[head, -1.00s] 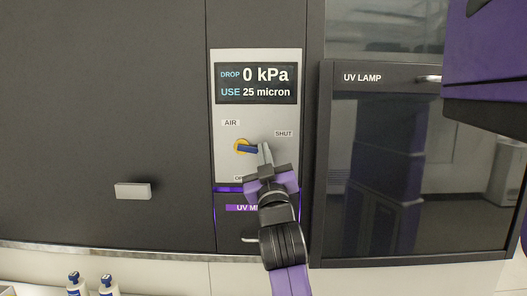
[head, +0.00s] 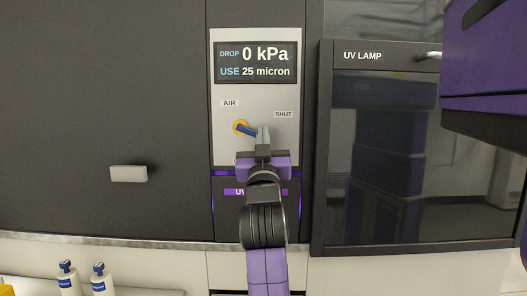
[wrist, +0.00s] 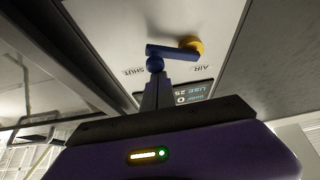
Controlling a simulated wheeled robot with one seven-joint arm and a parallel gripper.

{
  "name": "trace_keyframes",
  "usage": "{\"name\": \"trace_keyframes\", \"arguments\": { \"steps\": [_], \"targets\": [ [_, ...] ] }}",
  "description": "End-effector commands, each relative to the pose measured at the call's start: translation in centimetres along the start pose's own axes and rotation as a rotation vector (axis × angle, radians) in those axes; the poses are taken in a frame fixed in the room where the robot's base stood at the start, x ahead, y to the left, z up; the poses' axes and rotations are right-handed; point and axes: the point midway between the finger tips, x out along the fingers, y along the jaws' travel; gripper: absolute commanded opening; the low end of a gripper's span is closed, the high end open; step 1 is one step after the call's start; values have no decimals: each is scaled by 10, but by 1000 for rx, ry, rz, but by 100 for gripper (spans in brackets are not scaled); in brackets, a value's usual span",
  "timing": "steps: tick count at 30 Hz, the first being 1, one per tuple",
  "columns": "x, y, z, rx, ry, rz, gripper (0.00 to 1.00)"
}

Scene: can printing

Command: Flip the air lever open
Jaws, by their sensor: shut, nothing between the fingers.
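The air lever (head: 246,130) is a blue handle on a round yellow hub (head: 239,126), on the light grey panel (head: 226,150) below the display. It points right and slightly down from the hub, toward the side of the SHUT label (head: 284,114). My gripper (head: 263,133) is shut, with its fingertips at the lever's right end. In the wrist view the lever (wrist: 172,53) shows with a blue knob at its free end, and my fingertips (wrist: 156,78) are right at that knob. I cannot tell if they touch. The label under the lever is mostly hidden by my gripper.
The display (head: 256,63) reads DROP 0 kPa and USE 25 micron. A UV LAMP cabinet (head: 381,55) with a dark glass door stands to the right. A pale handle (head: 128,173) sticks out from the dark panel at left. White bottles (head: 68,279) stand at lower left.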

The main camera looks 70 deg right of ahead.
Motion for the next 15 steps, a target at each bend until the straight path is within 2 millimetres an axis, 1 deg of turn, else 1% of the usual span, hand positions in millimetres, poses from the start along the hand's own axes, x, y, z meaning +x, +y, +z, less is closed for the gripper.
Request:
{"name": "trace_keyframes", "arguments": {
  "steps": [1, 15],
  "targets": [
    [-6, -2, 10, 32, 3, 15, 0],
    [-14, -8, 26, 312, 0, 170, 0]
  ]
}}
